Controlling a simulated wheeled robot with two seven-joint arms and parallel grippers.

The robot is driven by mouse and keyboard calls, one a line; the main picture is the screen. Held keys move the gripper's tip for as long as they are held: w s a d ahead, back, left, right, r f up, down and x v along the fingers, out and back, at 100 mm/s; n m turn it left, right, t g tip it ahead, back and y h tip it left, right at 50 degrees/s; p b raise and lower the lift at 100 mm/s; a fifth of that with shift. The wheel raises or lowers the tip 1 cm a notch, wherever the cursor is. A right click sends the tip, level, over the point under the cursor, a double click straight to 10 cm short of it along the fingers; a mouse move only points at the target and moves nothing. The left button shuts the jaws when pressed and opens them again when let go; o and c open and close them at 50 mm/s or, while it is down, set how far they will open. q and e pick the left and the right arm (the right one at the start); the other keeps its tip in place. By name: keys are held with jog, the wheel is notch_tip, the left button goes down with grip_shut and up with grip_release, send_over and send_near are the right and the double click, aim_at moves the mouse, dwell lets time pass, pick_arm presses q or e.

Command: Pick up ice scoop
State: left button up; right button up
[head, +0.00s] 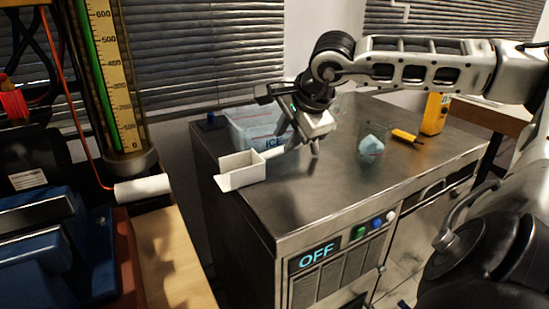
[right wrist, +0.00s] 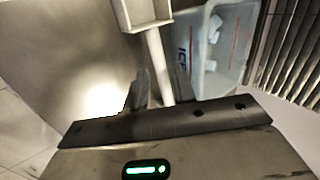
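The ice scoop (head: 240,170) is a white, open box-shaped scoop with a pale handle. In the head view it is at the left edge of the metal counter, with its handle towards my right gripper (head: 304,146). In the right wrist view the scoop's handle (right wrist: 155,50) runs down between the two fingers of the right gripper (right wrist: 161,88), with a finger close against each side. The gripper looks shut on the handle. I cannot tell whether the scoop touches the counter. My left gripper is not in view.
A clear ice bin (head: 250,125) stands behind the scoop, near the window blinds. A gauge column (head: 112,80) stands at left.

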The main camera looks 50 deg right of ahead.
aim_at(281, 148)
jog(key=x, duration=0.5)
jog(key=shift+d+f+p, duration=0.1)
jog(key=shift+f+p, duration=0.1)
jog(key=shift+p, duration=0.1)
jog(key=shift+w+d+f, duration=0.1)
jog(key=shift+w+f, duration=0.05)
jog(key=shift+f, duration=0.1)
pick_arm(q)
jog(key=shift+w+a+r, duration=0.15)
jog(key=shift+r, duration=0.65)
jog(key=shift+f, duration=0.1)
pick_arm(e)
grip_shut()
